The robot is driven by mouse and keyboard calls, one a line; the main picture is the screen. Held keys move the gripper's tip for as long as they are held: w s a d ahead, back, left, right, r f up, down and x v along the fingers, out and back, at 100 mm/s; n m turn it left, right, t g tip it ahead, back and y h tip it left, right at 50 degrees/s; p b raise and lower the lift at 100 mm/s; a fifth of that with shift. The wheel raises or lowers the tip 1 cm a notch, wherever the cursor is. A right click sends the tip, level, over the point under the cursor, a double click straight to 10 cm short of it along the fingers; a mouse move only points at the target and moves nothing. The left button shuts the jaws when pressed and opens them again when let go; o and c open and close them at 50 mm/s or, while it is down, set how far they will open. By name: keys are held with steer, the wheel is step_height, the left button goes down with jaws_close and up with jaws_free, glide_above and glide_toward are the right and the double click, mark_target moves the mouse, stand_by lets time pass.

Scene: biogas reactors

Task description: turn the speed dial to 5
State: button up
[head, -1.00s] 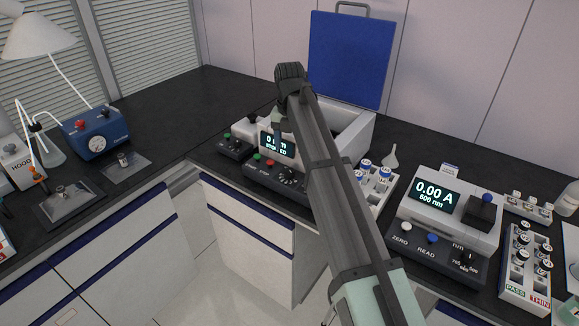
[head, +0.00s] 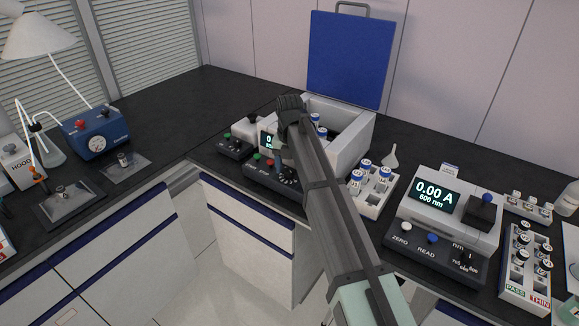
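A white machine with an open box (head: 353,155) stands on the black bench, left of centre. Its dark front panel (head: 256,174) has a red button, a green button and a dial (head: 288,177) at the right end, partly covered by my gripper. The dial's pointer and numbers are too small and hidden to read. The lit display (head: 265,141) is mostly hidden behind my wrist. My gripper (head: 281,161) points down just above or at the dial; I cannot tell whether it touches. Its fingers are too small and dark to show whether they are open.
A small control box (head: 235,147) sits left of the panel. A raised blue lid (head: 349,60) stands behind. A white vial rack (head: 374,192) and a photometer reading 0.00 A (head: 446,215) are to the right.

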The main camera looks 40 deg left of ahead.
mark_target(290, 170)
steer(key=c, duration=1)
steer(key=shift+m, duration=2.4)
steer(key=o, duration=1)
step_height(290, 170, up, 14)
steer(key=shift+f, duration=0.1)
